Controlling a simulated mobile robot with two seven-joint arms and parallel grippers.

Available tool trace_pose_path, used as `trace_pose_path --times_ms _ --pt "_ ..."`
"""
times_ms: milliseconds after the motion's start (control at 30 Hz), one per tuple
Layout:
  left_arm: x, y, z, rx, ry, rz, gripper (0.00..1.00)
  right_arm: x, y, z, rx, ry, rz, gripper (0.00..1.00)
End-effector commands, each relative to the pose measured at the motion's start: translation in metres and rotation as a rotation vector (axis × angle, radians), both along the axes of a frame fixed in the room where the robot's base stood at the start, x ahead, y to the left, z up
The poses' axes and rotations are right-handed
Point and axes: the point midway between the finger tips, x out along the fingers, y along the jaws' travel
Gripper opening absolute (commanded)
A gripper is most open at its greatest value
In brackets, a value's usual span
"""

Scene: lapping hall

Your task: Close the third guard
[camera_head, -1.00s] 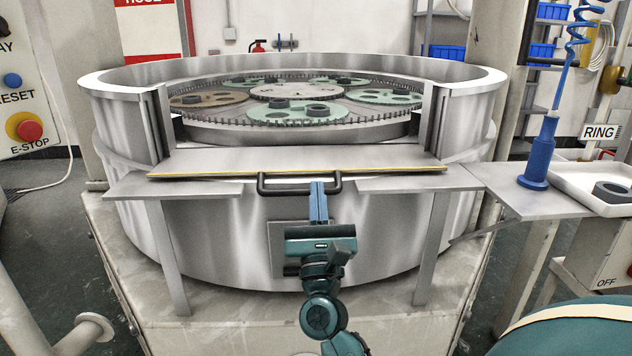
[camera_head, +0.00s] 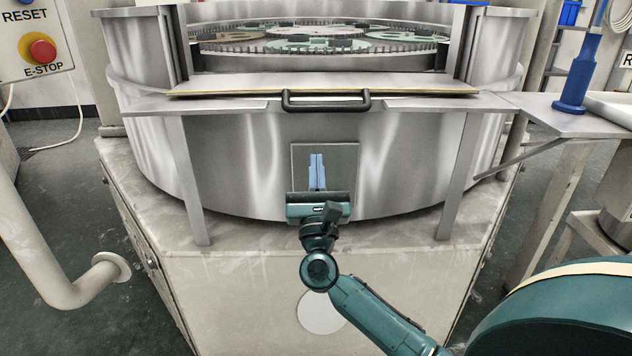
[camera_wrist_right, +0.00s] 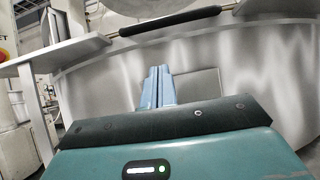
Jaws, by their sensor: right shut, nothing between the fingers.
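The guard (camera_head: 230,84) is a flat metal panel with a yellow front edge, lying flat across the opening in the round machine wall. Its black bar handle (camera_head: 326,107) hangs at the front edge. My right gripper (camera_head: 316,157) points up below the handle, in front of a square plate on the machine's side. Its blue fingers are together, empty and apart from the handle. In the right wrist view the fingers (camera_wrist_right: 157,72) are side by side, with the black handle (camera_wrist_right: 170,21) above them. My left gripper is out of view.
The lapping machine (camera_head: 400,160) holds a toothed ring with several discs inside. Side shelves flank the guard on thin legs (camera_head: 455,175). A blue tool (camera_head: 580,75) stands on the right shelf. A control panel with a red E-stop (camera_head: 42,50) is at upper left.

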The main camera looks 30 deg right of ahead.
Motion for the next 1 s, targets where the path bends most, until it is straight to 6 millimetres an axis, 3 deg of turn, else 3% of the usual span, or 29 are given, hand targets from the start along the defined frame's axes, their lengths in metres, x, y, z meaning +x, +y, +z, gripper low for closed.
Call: trace_pose_path --times_ms 200,400,1000 --pt "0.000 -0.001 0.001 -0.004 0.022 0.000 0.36 0.031 -0.019 0.030 -0.002 -0.002 -0.001 0.00" --pt "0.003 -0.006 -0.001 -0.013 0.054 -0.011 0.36 0.034 -0.021 0.056 -0.001 -0.002 0.001 0.00" --pt "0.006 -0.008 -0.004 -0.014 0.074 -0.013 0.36 0.037 -0.021 0.064 0.003 0.004 0.001 0.00"
